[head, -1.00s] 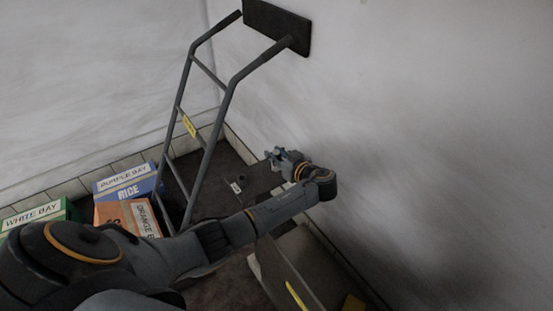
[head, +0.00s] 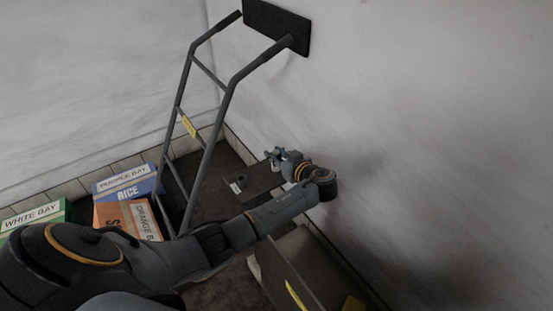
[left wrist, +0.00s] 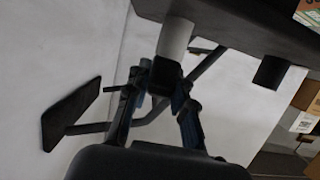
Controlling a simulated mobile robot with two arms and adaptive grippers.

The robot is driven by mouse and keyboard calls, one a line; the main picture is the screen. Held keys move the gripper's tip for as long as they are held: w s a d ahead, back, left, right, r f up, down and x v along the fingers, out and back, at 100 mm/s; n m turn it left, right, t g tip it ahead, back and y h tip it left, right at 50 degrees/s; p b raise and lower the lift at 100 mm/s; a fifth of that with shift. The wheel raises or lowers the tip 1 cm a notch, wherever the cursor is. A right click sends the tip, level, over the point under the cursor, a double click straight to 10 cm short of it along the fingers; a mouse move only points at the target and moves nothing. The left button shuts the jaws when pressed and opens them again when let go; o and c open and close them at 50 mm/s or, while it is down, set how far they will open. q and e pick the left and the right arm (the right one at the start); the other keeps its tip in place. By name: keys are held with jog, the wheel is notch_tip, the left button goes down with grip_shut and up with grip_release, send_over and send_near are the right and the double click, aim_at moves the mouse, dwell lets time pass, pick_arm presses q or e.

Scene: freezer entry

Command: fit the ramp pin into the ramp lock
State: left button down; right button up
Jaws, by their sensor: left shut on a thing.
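My left gripper (head: 277,156) is over the far edge of a dark flat slab (head: 264,182), beside the wall. In the left wrist view its two fingers (left wrist: 158,105) are shut on the ramp pin (left wrist: 175,40), which has a black grip and a pale grey shaft. The shaft's end overlaps the dark slab in that view. A short dark cylinder, which looks like the ramp lock (head: 241,178), stands on the slab near a small white label. It also shows in the left wrist view (left wrist: 270,73), apart from the pin. My right gripper is not in view.
A grey tubular hand-truck frame (head: 222,107) with a yellow tag leans toward a black wall plate (head: 277,27). Blue (head: 128,184), orange (head: 128,217) and green boxes stand at left. A grey panel (head: 300,262) with a yellow strip lies below my forearm. The wall is close at right.

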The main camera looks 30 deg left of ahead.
aim_at(276, 153)
pick_arm(q)
jog(key=shift+r, duration=1.75)
dwell(2.2)
jog(key=shift+r, duration=0.1)
jog(key=shift+r+p, duration=1.9)
jog(key=shift+r, duration=0.85)
